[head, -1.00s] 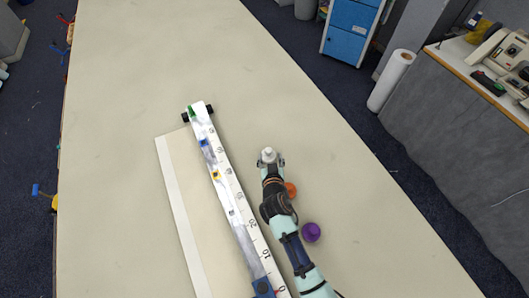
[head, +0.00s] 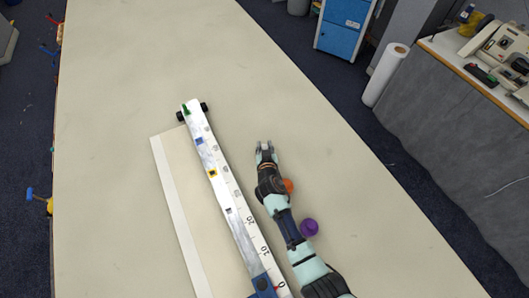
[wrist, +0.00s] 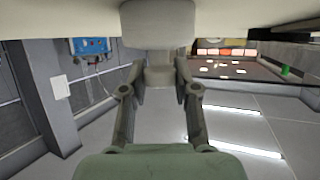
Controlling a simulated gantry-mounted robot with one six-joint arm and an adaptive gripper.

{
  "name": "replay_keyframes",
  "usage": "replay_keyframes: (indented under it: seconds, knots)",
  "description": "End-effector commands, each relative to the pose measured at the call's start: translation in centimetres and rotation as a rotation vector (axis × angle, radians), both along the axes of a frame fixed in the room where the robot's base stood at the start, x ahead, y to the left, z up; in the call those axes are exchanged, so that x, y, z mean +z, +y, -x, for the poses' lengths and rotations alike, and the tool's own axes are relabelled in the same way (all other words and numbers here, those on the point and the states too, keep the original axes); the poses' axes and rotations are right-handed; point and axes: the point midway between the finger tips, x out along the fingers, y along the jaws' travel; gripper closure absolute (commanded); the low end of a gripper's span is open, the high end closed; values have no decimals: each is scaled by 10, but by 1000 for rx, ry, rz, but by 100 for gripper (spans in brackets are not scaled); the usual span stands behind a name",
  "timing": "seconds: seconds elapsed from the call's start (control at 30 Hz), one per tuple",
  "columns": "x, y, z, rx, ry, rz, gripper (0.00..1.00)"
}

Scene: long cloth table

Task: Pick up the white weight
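My gripper (head: 265,146) is in the middle of the table, to the right of the long white ruled track (head: 227,195). Its fingers are close together in the head view, where I cannot make out the white weight clearly. In the wrist view, which is upside down, the weight (wrist: 158,22) shows as a pale wide cylinder with a narrower neck. The neck is between my two fingertips (wrist: 158,76), which appear to press on it from both sides. I cannot tell whether the weight touches the table.
An orange weight (head: 289,186) and a purple weight (head: 309,227) stand right beside my arm. The track carries small coloured markers and has a black wheel-like piece (head: 204,107) at its far end. The cloth table (head: 330,150) is clear ahead and to the right.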

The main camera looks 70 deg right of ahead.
Motion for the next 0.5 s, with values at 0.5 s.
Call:
replay_keyframes:
  seconds: [0.5]
  knots:
    - [3,0,-1,1,-3,4,100]
